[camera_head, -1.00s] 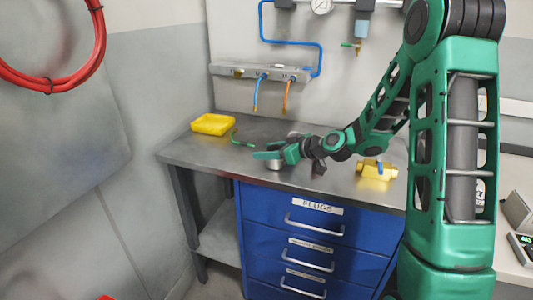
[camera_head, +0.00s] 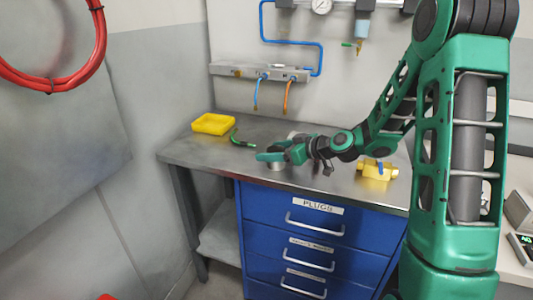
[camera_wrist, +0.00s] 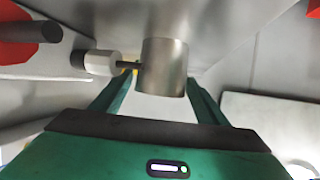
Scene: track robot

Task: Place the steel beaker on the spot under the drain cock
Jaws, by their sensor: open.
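The steel beaker (camera_wrist: 163,68) is a plain grey metal cylinder. In the wrist view it stands between the two green fingers of my gripper (camera_wrist: 160,82), with gaps at both sides. In the head view the beaker (camera_head: 277,167) shows just below my open gripper (camera_head: 268,157), on the steel bench; the gripper hides its upper part. The drain cock (camera_head: 359,50) is a brass piece with a green lever, under the grey-blue filter unit on the back wall. The spot under it is hard to make out behind my arm.
A yellow tray (camera_head: 212,123) and a green hooked tool (camera_head: 241,138) lie left on the bench (camera_head: 190,152). A yellow valve with a blue handle (camera_head: 377,170) stands right. Blue and orange hoses hang behind. A grey cylinder (camera_wrist: 102,62) is close left of the beaker in the wrist view.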

